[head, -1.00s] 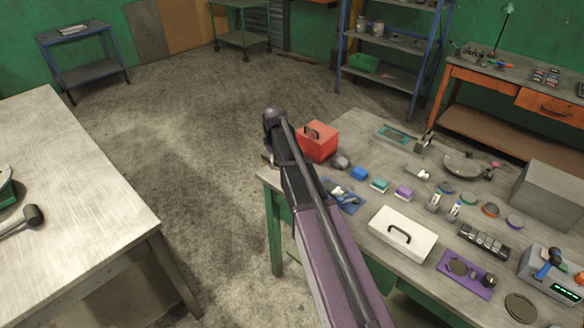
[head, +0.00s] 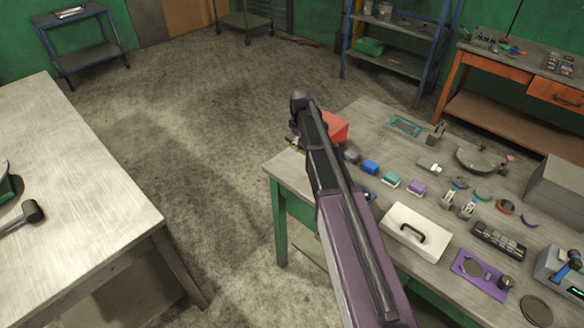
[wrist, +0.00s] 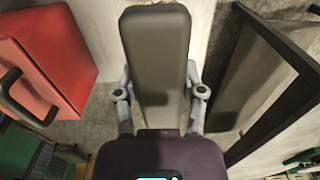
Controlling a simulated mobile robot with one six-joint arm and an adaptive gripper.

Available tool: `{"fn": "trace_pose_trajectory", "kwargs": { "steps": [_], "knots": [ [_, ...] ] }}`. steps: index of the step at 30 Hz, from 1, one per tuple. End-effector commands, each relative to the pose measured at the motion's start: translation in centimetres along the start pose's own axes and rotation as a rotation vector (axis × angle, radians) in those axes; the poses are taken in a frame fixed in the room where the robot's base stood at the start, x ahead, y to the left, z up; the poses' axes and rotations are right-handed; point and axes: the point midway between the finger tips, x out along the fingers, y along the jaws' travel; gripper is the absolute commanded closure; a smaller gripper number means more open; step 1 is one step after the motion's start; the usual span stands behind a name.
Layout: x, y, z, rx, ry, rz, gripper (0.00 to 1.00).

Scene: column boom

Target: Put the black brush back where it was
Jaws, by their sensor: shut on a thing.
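In the wrist view my gripper (wrist: 160,95) is shut on a dark grey-black block with a rounded end, which I take for the black brush (wrist: 155,55). In the head view my arm hides most of the gripper and the brush. Only a small part of my gripper (head: 293,143) shows left of the arm, near the left corner of the right-hand workbench (head: 385,130).
A red box (head: 337,127) with a black handle is partly behind my arm; it is at left in the wrist view (wrist: 60,50). A white case (head: 415,232), coloured blocks and several small tools cover the bench. The left table (head: 70,170) is mostly bare. Open floor lies between.

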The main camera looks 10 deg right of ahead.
Motion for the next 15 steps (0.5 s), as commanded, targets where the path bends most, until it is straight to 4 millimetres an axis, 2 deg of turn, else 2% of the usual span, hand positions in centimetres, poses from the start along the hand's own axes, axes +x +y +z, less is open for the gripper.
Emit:
{"fn": "trace_pose_trajectory", "kwargs": {
  "steps": [4,7,15],
  "knots": [
    [0.4,-0.5,0.7,0.0,0.0,0.0,0.86],
    [1.2,-1.3,1.9,0.0,0.001,0.0,0.86],
    [4.3,-5.2,7.5,0.0,0.003,0.0,0.86]
  ]
}}
